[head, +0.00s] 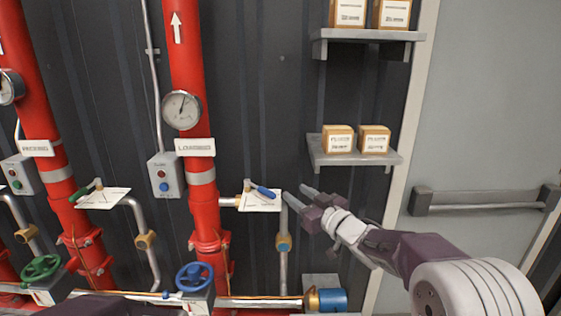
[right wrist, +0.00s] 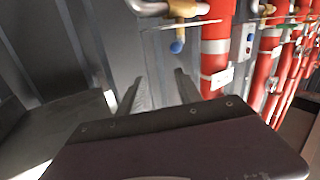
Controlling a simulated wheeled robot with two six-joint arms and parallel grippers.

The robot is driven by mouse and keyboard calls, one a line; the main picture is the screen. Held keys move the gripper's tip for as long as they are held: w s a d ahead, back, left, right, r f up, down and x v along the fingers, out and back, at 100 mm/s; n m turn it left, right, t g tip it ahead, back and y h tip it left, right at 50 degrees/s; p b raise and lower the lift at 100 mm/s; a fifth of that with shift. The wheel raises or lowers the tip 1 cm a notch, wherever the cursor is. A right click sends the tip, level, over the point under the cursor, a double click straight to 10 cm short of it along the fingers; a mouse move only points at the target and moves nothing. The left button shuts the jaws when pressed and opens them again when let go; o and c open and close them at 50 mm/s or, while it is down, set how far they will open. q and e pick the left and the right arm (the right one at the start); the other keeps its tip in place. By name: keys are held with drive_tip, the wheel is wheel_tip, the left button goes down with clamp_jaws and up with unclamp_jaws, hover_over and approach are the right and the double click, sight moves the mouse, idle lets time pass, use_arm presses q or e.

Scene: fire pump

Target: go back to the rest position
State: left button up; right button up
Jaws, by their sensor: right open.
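My right gripper (head: 303,196) is in front of the dark wall, right of the rightmost red pipe (head: 187,110). Its two fingers are apart with nothing between them. In the right wrist view the open fingers (right wrist: 157,90) point toward the wall, left of the red pipe (right wrist: 213,60). A blue-handled lever valve (head: 262,191) with a white tag sits just left of the fingertips, apart from them. Its blue handle end (right wrist: 177,47) shows in the right wrist view. My left gripper is not visible in the head view.
Two shelves hold small boxes; the lower shelf (head: 355,157) is above my right forearm. A grey door with a push bar (head: 485,199) is at right. A gauge (head: 181,110), a button box (head: 164,176), a blue handwheel (head: 195,277) and a green handwheel (head: 40,268) are at left.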

drive_tip(key=s+d+f+m+g+h, duration=0.3)
drive_tip(key=s+d+f+m+h, duration=0.25)
drive_tip(key=f, duration=0.45)
drive_tip(key=s+d+f+m+g+h, duration=0.2)
drive_tip(key=s+d+f+g+h, duration=0.15)
drive_tip(key=s+d+f, duration=0.5)
drive_tip(key=s+f+g, duration=0.3)
drive_tip(key=s+f, duration=0.2)
drive_tip(key=s, duration=0.4)
drive_tip(key=s+a+f+g, duration=0.1)
drive_tip(key=s+f+g, duration=0.3)
drive_tip(key=s, duration=0.5)
drive_tip(key=shift+f, duration=0.4)
